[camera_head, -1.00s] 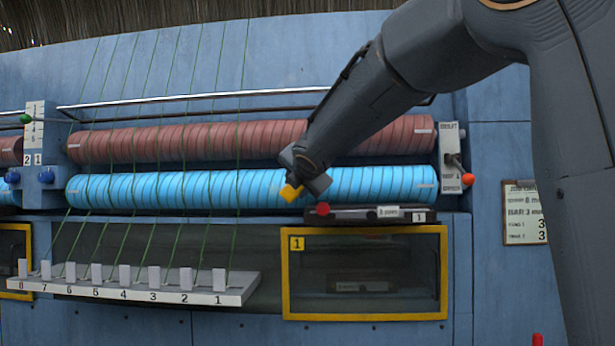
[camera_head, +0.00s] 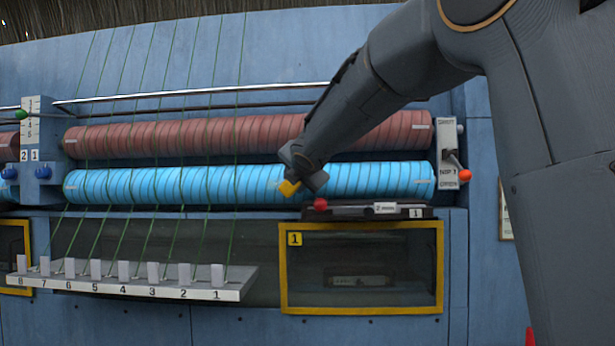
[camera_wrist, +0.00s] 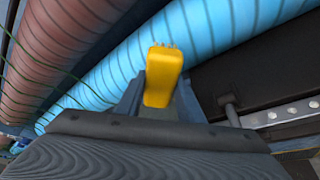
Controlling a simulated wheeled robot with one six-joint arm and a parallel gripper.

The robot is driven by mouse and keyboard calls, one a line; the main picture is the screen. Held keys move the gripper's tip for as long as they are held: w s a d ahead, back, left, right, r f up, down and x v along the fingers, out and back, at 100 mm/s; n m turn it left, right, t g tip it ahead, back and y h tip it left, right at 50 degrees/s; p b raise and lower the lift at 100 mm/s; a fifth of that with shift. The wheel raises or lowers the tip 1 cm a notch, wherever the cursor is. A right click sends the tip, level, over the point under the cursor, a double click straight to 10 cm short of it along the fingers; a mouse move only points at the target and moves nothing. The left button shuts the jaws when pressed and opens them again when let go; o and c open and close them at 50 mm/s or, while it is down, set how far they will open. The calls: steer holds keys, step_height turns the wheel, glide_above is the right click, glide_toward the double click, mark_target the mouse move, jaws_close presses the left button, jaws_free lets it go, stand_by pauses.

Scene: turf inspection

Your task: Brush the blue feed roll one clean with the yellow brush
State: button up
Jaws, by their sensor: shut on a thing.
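The blue feed roll (camera_head: 150,186) runs across the machine below a red-brown roll (camera_head: 200,136). It also fills the upper part of the wrist view (camera_wrist: 205,35), with dark spiral lines around it. My gripper (camera_head: 300,176) is shut on the yellow brush (camera_head: 289,187), in front of the blue roll a little right of its middle. In the wrist view the yellow brush (camera_wrist: 163,78) stands between the fingers, its short bristles pointing at the roll. I cannot tell whether the bristles touch it. My arm hides part of the red-brown roll.
A dark ledge with a red knob (camera_head: 320,204) lies just below the blue roll at right. A lever with an orange ball (camera_head: 465,175) is at the roll's right end. Green strands run down at left to a numbered white rail (camera_head: 120,286). A yellow-framed window (camera_head: 362,310) is below.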

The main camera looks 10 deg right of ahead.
mark_target(284, 182)
steer(key=shift+w+d+p, duration=0.25)
steer(key=shift+w+p, duration=0.15)
steer(key=shift+w, duration=0.45)
steer(key=shift+a, duration=0.15)
steer(key=shift+w+a+f+b, duration=0.15)
steer(key=shift+w+a+b, duration=0.1)
steer(key=shift+a+b, duration=0.6)
steer(key=shift+w+a+f+b, duration=0.1)
steer(key=shift+w+a+b, duration=0.15)
steer(key=shift+a+b, duration=0.6)
steer(key=shift+w+a+f+b, duration=0.1)
steer(key=shift+w+a+b, duration=0.15)
steer(key=shift+a, duration=0.6)
steer(key=shift+w+a+f+b, duration=0.1)
steer(key=shift+w+a, duration=0.25)
steer(key=shift+a, duration=0.45)
steer(key=shift+w+a+b, duration=0.2)
steer(key=shift+w+a, duration=0.1)
steer(key=shift+a, duration=0.55)
steer(key=shift+d+r, duration=0.1)
steer(key=shift+d, duration=0.15)
